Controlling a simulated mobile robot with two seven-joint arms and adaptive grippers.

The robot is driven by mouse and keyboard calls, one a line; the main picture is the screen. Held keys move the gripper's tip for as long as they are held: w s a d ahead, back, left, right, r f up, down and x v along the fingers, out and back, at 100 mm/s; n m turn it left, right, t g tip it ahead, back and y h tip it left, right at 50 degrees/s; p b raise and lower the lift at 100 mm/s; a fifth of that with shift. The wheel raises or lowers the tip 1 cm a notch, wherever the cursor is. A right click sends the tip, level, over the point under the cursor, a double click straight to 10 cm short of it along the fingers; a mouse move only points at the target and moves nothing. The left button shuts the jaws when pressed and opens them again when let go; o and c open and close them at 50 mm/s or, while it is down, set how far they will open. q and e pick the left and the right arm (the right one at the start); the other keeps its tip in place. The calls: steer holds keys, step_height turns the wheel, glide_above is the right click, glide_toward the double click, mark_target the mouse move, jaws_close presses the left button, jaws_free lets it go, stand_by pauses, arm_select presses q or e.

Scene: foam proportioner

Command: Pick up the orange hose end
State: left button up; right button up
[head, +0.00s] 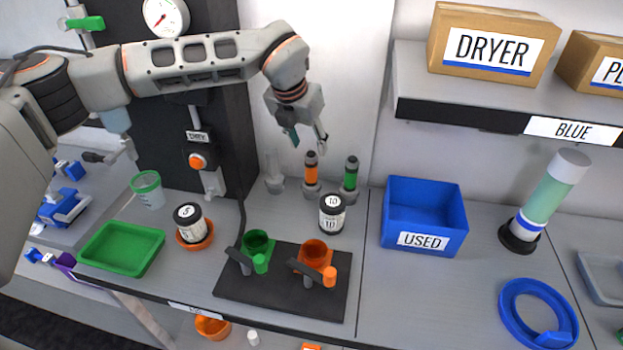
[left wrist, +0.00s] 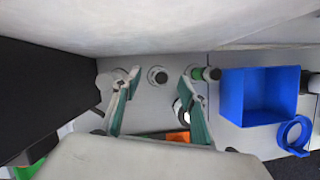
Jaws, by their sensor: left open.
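The orange hose end (head: 311,168), black with an orange band, stands upright in a grey base at the back of the bench. It stands between a pale grey end (head: 273,172) and a green-banded one (head: 350,174). My left gripper (head: 307,138) is open and empty, pointing down above the orange hose end and apart from it. In the left wrist view, a round dark top (left wrist: 158,75), which appears to be the orange hose end, lies between the spread fingers. Its orange band is hidden there. My right gripper is not in view.
A black-and-white jar (head: 332,213) stands in front of the hose ends. A black mat (head: 230,290) bears green and orange cups. A blue USED bin (head: 425,205) stands to the right. A shelf (head: 398,80) overhangs at right, and a dark panel (head: 228,140) rises at left.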

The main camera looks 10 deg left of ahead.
mark_target(311, 153)
arm_select(q)
steer(key=x, duration=0.3)
steer(key=shift+s+d+f+p, duration=0.2)
steer(key=shift+f+p, duration=0.1)
steer(key=shift+f, duration=0.1)
steer(key=shift+w+f, duration=0.2)
steer(key=shift+f, duration=0.2)
steer(key=c, duration=1.2)
jaws_close()
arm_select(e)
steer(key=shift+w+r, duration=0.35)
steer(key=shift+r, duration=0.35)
arm_select(q)
steer(key=shift+r, duration=0.2)
